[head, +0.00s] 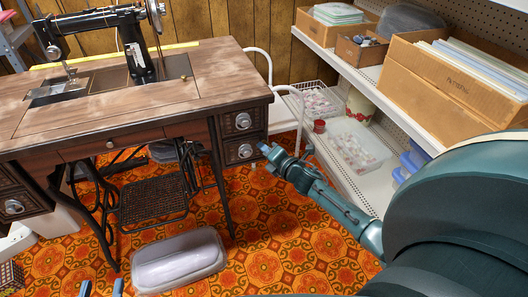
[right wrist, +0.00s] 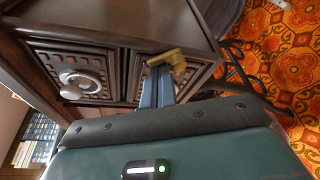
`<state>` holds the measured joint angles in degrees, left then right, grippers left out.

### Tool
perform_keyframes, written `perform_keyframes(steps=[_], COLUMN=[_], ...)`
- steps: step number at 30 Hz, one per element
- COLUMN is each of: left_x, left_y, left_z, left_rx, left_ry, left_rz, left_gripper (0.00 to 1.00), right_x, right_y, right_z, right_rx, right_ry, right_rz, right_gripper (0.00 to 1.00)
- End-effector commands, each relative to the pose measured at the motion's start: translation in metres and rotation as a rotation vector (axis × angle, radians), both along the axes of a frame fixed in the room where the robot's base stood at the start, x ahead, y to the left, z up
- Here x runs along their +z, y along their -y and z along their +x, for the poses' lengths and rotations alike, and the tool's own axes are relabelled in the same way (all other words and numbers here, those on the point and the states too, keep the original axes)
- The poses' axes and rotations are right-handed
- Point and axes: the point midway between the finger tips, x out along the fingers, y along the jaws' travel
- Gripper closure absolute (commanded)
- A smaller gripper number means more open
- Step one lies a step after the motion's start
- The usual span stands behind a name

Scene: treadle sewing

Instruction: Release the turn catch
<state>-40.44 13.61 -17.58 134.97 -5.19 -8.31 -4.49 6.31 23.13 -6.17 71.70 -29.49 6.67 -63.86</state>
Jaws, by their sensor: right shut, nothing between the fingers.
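A brass turn catch (right wrist: 172,60) shows in the right wrist view, in front of a carved drawer panel of the sewing cabinet. My right gripper (right wrist: 158,82) is shut with nothing between its fingers. Its tips are close against the catch; I cannot tell whether they touch. In the head view the right gripper (head: 267,150) is beside the lower right drawer (head: 233,154), and the catch cannot be made out there. My left gripper (head: 102,287) is open and empty at the bottom edge of the head view, low over the floor.
The sewing machine (head: 110,30) stands on the wooden tabletop (head: 210,85). A treadle (head: 150,200) is beneath. A grey lidded case (head: 180,262) lies on the patterned floor. Shelves with cardboard boxes (head: 430,95) stand at the right, with a clear bin (head: 355,150) low down.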

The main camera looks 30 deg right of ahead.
Motion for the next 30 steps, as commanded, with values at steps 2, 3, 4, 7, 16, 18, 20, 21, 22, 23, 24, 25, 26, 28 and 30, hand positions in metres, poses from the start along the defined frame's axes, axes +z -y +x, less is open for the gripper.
perform_keyframes(steps=[2,3,4,7,16,18,20,21,22,23,24,25,26,28,30], left_x=[-0.001,-0.001,-0.001,-0.001,-0.001,0.000,0.000,0.000,0.000,0.000,0.001,0.001,0.001,0.003,0.005], left_y=[0.001,0.001,0.001,0.002,0.005,0.006,0.006,0.006,0.006,0.006,0.006,0.006,0.006,0.006,0.005], left_z=[0.000,0.000,0.001,0.001,0.001,0.002,0.002,0.002,0.002,0.002,0.002,0.002,0.002,0.002,0.002], left_rx=[-0.005,-0.007,-0.009,-0.016,-0.030,-0.033,-0.033,-0.033,-0.033,-0.033,-0.033,-0.032,-0.032,-0.031,-0.024], left_ry=[0.019,0.025,0.032,0.054,0.108,0.115,0.115,0.115,0.115,0.115,0.113,0.112,0.109,0.101,0.079], left_rz=[0.002,0.002,0.002,0.003,-0.001,-0.001,-0.001,-0.001,-0.001,-0.001,-0.002,-0.001,-0.001,-0.001,-0.001], left_gripper=[0.64,0.64,0.64,0.64,0.64,0.64,0.64,0.64,0.64,0.64,0.64,0.64,0.64,0.64,0.64], right_x=[0.000,0.000,0.001,0.002,0.006,0.007,0.007,0.007,0.007,0.007,0.007,0.007,0.008,0.007,0.009], right_y=[0.001,0.002,0.002,0.003,0.007,0.007,0.007,0.007,0.007,0.007,0.007,0.007,0.007,0.007,0.008], right_z=[0.000,0.000,0.000,-0.001,-0.001,-0.001,-0.001,-0.001,-0.001,-0.002,-0.002,-0.004,-0.006,-0.013,-0.024], right_rx=[-0.002,-0.002,-0.002,-0.002,-0.002,-0.001,-0.001,-0.001,-0.001,-0.001,-0.001,-0.001,-0.001,-0.001,-0.002], right_ry=[0.014,0.021,0.026,0.043,0.086,0.087,0.086,0.087,0.087,0.087,0.087,0.086,0.086,0.083,0.082], right_rz=[0.054,0.084,0.106,0.176,0.354,0.362,0.360,0.359,0.359,0.359,0.359,0.359,0.359,0.359,0.359], right_gripper=[1.00,1.00,1.00,1.00,1.00,1.00,1.00,1.00,1.00,1.00,1.00,1.00,1.00,1.00,1.00])
